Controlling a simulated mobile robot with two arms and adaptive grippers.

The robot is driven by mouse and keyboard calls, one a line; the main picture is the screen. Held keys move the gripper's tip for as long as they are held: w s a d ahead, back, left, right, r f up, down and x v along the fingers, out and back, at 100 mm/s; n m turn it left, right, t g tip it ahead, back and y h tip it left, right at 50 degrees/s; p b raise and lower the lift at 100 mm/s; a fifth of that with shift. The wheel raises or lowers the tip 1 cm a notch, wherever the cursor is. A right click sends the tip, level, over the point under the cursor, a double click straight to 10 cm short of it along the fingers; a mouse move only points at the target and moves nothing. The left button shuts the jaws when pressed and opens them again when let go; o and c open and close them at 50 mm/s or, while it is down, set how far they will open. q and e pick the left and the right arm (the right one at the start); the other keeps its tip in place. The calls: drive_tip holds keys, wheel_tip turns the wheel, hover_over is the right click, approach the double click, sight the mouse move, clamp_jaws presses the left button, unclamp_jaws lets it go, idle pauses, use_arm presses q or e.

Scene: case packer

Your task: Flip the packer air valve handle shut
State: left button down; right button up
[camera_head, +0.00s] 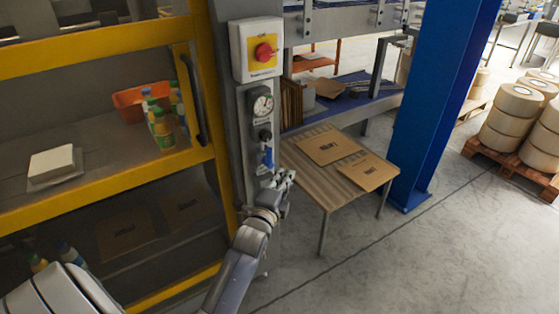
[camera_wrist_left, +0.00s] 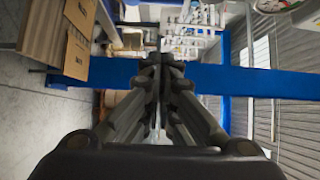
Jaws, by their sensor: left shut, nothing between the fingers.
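The air valve's blue handle (camera_head: 268,158) is on the grey post, below a round pressure gauge (camera_head: 262,104) and a dark fitting. It appears to hang roughly upright along the post. My left gripper (camera_head: 284,180) is shut and empty, just below and to the right of the handle. Whether it touches the handle cannot be told. In the left wrist view the left gripper's fingers (camera_wrist_left: 160,68) are together with nothing between them. The handle is not clearly seen there. My right gripper is in neither view.
A slatted table (camera_head: 310,180) with flat cartons stands right, near a blue column (camera_head: 440,90).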

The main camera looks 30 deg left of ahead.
sight(268, 156)
use_arm(q)
drive_tip(key=x, duration=0.8)
drive_tip(key=s+a+p, duration=0.2)
drive_tip(key=a, duration=0.1)
drive_tip(key=shift+s+a, duration=0.15)
drive_tip(key=shift+s, duration=0.1)
drive_tip(key=shift+s, duration=0.1)
